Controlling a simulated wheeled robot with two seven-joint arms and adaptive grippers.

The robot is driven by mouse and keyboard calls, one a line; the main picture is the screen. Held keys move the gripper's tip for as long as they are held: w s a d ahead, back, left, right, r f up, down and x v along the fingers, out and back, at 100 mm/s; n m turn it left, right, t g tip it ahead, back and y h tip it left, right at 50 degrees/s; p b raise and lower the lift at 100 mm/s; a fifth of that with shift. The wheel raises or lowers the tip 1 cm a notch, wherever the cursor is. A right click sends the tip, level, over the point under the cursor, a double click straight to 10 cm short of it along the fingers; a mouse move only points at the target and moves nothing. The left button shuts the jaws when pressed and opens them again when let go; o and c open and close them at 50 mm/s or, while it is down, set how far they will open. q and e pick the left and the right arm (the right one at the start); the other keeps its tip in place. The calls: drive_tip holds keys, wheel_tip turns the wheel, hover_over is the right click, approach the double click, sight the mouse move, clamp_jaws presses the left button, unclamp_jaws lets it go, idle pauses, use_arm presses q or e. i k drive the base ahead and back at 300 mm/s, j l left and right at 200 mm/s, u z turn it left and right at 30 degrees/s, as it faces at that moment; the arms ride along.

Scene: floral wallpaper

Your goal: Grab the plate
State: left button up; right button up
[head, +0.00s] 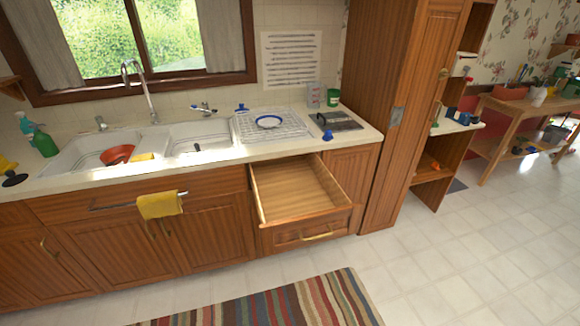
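A small plate (269,122), white with a blue rim, lies on the white wire drying rack (245,130) on the counter, to the right of the double sink. The plate looks flat and nothing covers it. Neither of my grippers shows in the head view.
A wooden drawer (297,190) stands open and empty below the rack, jutting out from the cabinets. A tall wooden cabinet (392,110) rises right of the counter. The sink (90,152) holds a red-orange bowl (118,154). A striped rug (275,305) lies on the otherwise clear floor in front.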

sight(266, 121)
drive_tip(key=i+j+z, duration=0.4)
drive_tip(key=j, duration=0.25)
drive_tip(key=i+j+z, duration=0.15)
drive_tip(key=j, duration=0.2)
drive_tip(key=j+z, duration=0.2)
drive_tip(key=j, duration=0.15)
drive_tip(key=i+j+z, duration=0.2)
drive_tip(key=j, duration=0.25)
drive_tip(key=j+z, duration=0.2)
drive_tip(key=j, duration=0.2)
